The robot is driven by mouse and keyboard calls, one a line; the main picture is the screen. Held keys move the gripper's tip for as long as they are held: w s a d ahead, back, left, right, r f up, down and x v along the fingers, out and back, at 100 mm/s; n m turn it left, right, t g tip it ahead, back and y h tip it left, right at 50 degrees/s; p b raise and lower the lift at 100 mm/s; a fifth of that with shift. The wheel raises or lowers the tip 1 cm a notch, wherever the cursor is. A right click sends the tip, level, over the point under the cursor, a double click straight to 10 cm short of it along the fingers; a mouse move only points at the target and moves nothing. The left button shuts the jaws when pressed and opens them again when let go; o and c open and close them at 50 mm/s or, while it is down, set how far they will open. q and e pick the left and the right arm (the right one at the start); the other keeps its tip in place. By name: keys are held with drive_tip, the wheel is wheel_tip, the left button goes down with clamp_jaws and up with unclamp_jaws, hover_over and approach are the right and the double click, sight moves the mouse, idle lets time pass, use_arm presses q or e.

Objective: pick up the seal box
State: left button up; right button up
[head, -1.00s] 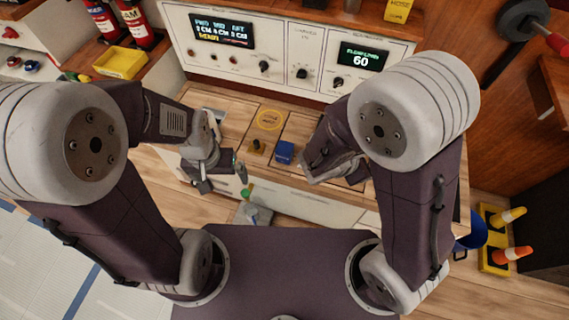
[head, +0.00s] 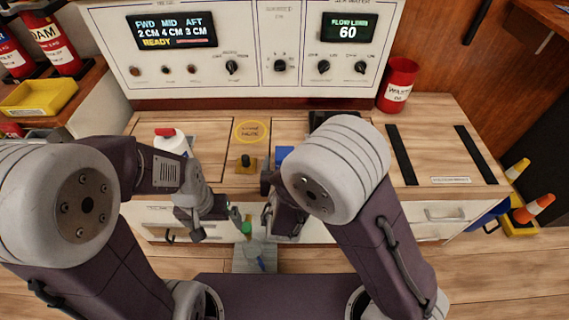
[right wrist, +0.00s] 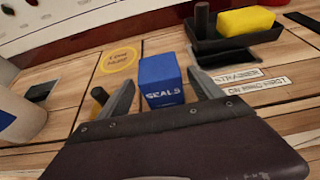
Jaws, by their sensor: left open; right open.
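The seal box is a small blue box (right wrist: 160,82) marked SEALS. In the right wrist view it stands upright on the wooden counter, framed between the fingertips of my right gripper (right wrist: 163,96). Whether the fingers reach around it is unclear. In the head view the seal box (head: 284,154) is partly hidden by my right arm. My right gripper (head: 267,200) is open and empty near the counter's front edge. My left gripper (head: 217,225) is open and empty at the front edge, to the left.
A black knob on a yellow base (head: 245,164) stands left of the box. A white bottle with a red cap (head: 172,141) stands farther left. A black tray holding a yellow block (right wrist: 245,21) lies right of the box. A red bin (head: 399,82) stands at the back right.

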sight(285, 154)
drive_tip(key=b+x, duration=0.3)
drive_tip(key=x, duration=0.1)
drive_tip(key=shift+w+d+f, duration=0.15)
drive_tip(key=shift+w, duration=0.45)
drive_tip(key=c, duration=1.5)
wheel_tip(285, 154, up, 5)
drive_tip(key=p, duration=0.3)
drive_tip(key=shift+f+p, duration=0.15)
drive_tip(key=shift+p, duration=0.15)
drive_tip(key=d+r+p, duration=0.1)
drive_tip(key=d+r, duration=0.1)
drive_tip(key=d, duration=0.1)
drive_tip(key=w+d+r+p, duration=0.1)
drive_tip(key=d+r, duration=0.1)
drive_tip(key=d, duration=0.2)
drive_tip(key=w+d+r+p, duration=0.1)
drive_tip(key=d+r+p, duration=0.1)
drive_tip(key=d, duration=0.2)
drive_tip(key=shift+w+d+r, duration=0.2)
